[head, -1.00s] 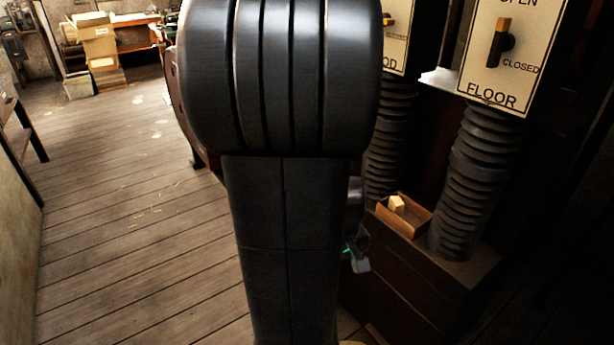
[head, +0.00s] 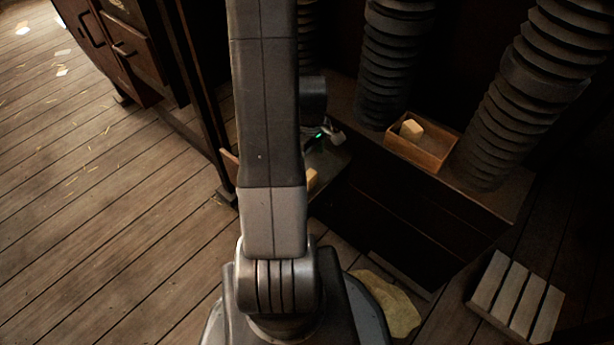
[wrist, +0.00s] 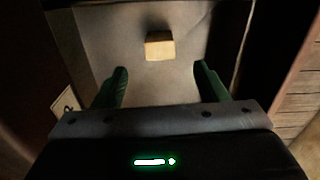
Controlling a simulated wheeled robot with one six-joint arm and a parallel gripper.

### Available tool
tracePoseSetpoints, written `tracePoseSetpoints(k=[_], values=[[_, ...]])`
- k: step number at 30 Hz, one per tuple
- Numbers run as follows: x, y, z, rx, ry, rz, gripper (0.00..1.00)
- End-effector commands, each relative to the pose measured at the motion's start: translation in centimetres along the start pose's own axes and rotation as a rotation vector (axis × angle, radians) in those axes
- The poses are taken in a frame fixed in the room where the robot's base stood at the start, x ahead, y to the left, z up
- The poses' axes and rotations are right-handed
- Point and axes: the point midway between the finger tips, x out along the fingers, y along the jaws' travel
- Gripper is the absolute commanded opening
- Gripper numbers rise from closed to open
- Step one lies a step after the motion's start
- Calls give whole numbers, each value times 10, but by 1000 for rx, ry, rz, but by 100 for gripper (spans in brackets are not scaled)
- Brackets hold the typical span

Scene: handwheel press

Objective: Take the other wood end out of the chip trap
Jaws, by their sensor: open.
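A pale wood end (wrist: 159,46) lies on the grey metal floor of an open tray, which looks like the chip trap (wrist: 187,20), in the wrist view. In the head view a bit of this wood end (head: 312,179) shows beside my arm, and most of the trap (head: 331,164) is hidden behind the arm. My gripper (wrist: 162,76) is open and empty, its two green fingers spread on either side, short of the block. Another wood end (head: 411,129) sits in a small open wooden box (head: 440,160) on the ledge.
Black ribbed hoses (head: 395,65) stand behind and beside the box. A slatted wooden block (head: 517,298) and a yellowish cloth-like piece (head: 390,303) lie on the floor at lower right. A dark cabinet (head: 130,50) stands at upper left. The plank floor at left is mostly clear.

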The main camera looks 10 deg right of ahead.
Motion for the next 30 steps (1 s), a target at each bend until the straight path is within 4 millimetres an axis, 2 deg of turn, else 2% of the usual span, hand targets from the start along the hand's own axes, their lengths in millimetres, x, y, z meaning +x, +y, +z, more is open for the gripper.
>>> tracePoseSetpoints(k=[1,7,16,25,30], values=[[16,-1,1,0,-3,-4,66],[50,-1,0,0,-2,-2,66],[69,0,-1,0,-1,-1,66],[112,0,-4,0,-2,-2,66],[113,1,-4,1,0,0,66]])
